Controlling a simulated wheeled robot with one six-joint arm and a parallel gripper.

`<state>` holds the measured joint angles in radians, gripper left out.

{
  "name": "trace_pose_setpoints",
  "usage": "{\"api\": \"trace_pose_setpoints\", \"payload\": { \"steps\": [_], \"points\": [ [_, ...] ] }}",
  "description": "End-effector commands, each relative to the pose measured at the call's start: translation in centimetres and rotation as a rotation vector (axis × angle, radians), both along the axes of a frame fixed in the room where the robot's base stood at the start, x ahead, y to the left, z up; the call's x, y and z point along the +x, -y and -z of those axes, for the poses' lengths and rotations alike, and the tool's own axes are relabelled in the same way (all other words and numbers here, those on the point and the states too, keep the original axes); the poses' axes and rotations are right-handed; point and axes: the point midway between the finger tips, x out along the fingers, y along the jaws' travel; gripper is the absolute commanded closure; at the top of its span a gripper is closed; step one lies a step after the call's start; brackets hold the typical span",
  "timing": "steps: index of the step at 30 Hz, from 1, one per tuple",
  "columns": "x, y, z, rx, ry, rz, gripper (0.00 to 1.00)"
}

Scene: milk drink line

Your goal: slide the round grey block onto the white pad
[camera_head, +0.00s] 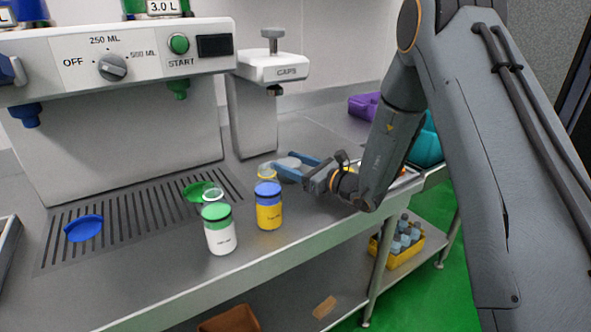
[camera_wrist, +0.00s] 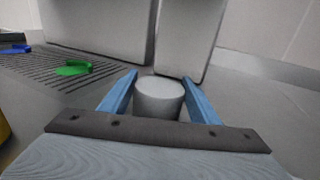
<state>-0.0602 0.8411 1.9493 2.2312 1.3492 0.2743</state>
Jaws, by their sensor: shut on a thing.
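The round grey block (camera_wrist: 158,98) stands on the steel counter between the blue fingers of my gripper (camera_wrist: 160,77) in the wrist view. The fingers are shut on its sides. In the head view my gripper (camera_head: 282,160) reaches left, low over the counter, and the pale top of the block (camera_head: 290,162) shows between the fingers. The block is in front of the caps press (camera_head: 272,68). I cannot make out the white pad in either view.
A blue-lidded yellow jar (camera_head: 269,207) and a green-lidded white jar (camera_head: 218,230) stand left of my gripper near the counter's front edge. The filling machine (camera_head: 130,130) stands behind.

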Motion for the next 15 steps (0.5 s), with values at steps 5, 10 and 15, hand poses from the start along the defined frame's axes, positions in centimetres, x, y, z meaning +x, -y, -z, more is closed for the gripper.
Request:
{"api": "trace_pose_setpoints", "payload": {
  "steps": [5,10,15],
  "points": [
    [0.46,-0.46,-0.07,0.001,0.0,0.0,0.72],
    [0.45,-0.44,-0.1,0.001,0.0,0.0,0.72],
    [0.63,-0.61,-0.08,0.002,0.001,0.0,0.72]
  ]
}}
